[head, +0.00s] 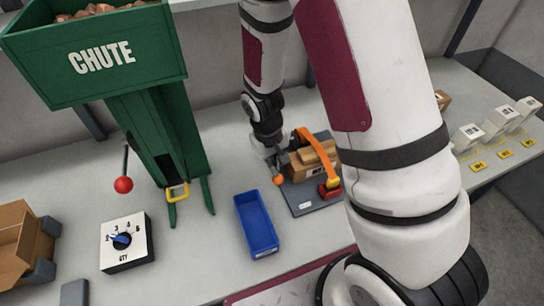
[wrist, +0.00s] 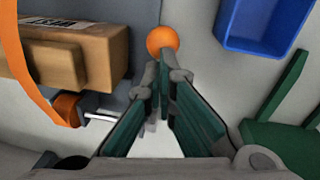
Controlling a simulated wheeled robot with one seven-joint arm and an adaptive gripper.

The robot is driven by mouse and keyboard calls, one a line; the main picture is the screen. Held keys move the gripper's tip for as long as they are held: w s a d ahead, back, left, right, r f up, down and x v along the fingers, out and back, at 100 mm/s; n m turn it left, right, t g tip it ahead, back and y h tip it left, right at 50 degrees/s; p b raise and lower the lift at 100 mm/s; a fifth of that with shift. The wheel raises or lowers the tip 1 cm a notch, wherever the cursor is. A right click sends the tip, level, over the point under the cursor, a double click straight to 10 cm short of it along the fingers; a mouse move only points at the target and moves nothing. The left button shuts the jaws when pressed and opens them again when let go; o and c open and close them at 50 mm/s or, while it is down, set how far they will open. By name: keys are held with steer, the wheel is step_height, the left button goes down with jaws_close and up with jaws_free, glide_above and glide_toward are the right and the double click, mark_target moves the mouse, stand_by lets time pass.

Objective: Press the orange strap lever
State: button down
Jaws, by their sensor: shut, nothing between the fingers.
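An orange strap (head: 318,150) arches over a cardboard box (head: 308,165) on a dark grey plate (head: 302,204). The strap (wrist: 28,70) and box (wrist: 85,55) also show at left in the wrist view. An orange ball (head: 278,180), apparently the lever's knob, is at the box's left side. In the wrist view the ball (wrist: 162,40) sits just past my fingertips. My gripper (head: 272,158) is shut and empty, pointing at the ball; I cannot tell whether it touches. In the wrist view, my gripper (wrist: 163,68) partly hides the lever's rod, which leaves an orange hub (wrist: 68,108).
A blue bin (head: 257,225) stands left of the plate. A green chute (head: 150,110) with a red-knobbed handle (head: 123,184) and a dial box (head: 126,243) are further left. White boxes (head: 497,122) stand at far right. Bare tabletop lies between chute and bin.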

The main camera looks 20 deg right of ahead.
step_height(320, 180, up, 11)
steer(key=a, duration=0.1)
steer(key=shift+s+a, duration=0.15)
steer(key=shift+s, duration=0.05)
stand_by(1.2)
steer(key=w+r+g+b, duration=0.2)
steer(key=w+r+b, duration=0.2)
steer(key=w, duration=0.4)
steer(key=shift+w+a+r+g, duration=0.15)
steer(key=shift+w+r+g, duration=0.15)
steer(key=shift+w, duration=0.05)
steer(key=shift+s+r+p+x, duration=0.1)
steer(key=shift+s+p+x, duration=0.4)
steer(key=shift+x, duration=1.65)
steer(key=shift+s+r+p+x, duration=0.1)
steer(key=shift+s+p+x, duration=0.4)
steer(key=shift+x, duration=1.65)
steer(key=shift+s+r+p+x, duration=0.1)
steer(key=shift+s+p+x, duration=0.4)
steer(key=shift+x, duration=1.65)
